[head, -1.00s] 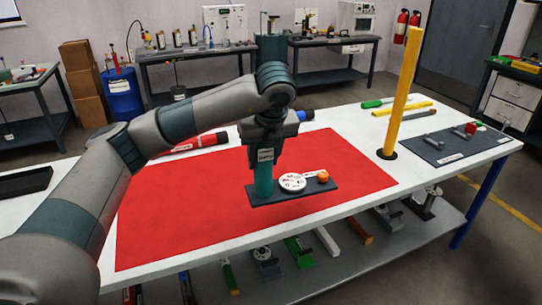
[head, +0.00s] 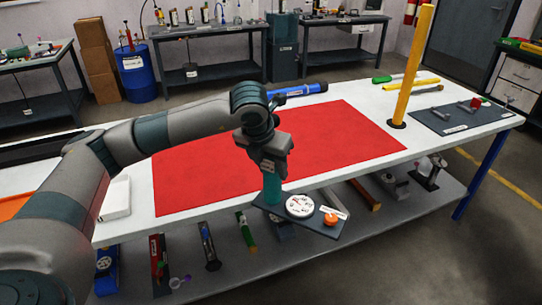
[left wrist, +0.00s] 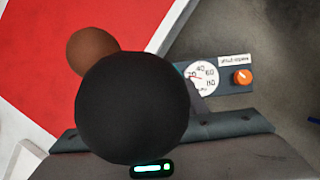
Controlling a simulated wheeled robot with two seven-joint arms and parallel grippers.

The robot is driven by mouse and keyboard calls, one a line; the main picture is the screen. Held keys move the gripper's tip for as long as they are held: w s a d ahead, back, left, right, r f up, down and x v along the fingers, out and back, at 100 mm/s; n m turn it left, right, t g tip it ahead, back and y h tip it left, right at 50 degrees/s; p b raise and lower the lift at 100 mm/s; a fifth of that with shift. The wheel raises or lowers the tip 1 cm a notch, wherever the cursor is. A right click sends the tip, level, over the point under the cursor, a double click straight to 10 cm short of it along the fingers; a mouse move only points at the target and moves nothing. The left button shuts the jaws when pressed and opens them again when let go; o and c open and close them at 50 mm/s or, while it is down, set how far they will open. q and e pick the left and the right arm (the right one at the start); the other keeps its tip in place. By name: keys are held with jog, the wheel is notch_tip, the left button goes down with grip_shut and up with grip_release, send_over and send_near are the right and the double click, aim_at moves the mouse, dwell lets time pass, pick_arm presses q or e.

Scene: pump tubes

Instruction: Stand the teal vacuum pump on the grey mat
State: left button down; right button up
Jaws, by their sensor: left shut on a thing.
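My left gripper (head: 270,176) is shut on the teal vacuum pump (head: 271,188), which hangs below it, roughly upright. The pump has a dark base plate (head: 272,208) with a white dial (head: 299,206), a label and an orange knob (head: 331,220). The pump is at the table's front edge, its plate reaching out past it. In the left wrist view the dial (left wrist: 201,78) and knob (left wrist: 243,77) appear against the floor, beside a large dark round shape that hides the grip. The dark grey mat (head: 432,122) lies at the table's right end. My right gripper is not in view.
A red mat (head: 330,135) covers the table's middle. A tall yellow post (head: 412,65) stands between it and the grey mat. The grey mat holds bolt-like parts and a red piece (head: 476,103). A blue tube (head: 297,91) lies at the back edge.

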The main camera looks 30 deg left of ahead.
aim_at(281, 211)
pick_arm(q)
jog(key=s+d+f+m+h, duration=0.1)
jog(key=f+m, duration=0.1)
jog(key=m, duration=0.1)
jog(key=s+f+m+g+h, duration=0.1)
jog(key=s+f+m, duration=0.1)
jog(key=m, duration=0.1)
jog(key=s+d+f+m+h, duration=0.1)
jog(key=f+m, duration=0.1)
jog(key=m, duration=0.1)
jog(key=shift+s+d+m, duration=0.3)
jog(key=s+d+f+m+g+y, duration=0.1)
jog(key=s+d+f+m+g, duration=0.2)
jog(key=m, duration=1)
jog(key=s+d+f+m+g+y, duration=0.2)
jog(key=s+d+f+m+g, duration=0.2)
jog(key=s+f+m, duration=0.5)
jog(key=shift+s+f+m+g, duration=0.4)
jog(key=shift+s+m, duration=1.3)
jog(key=shift+m, duration=0.5)
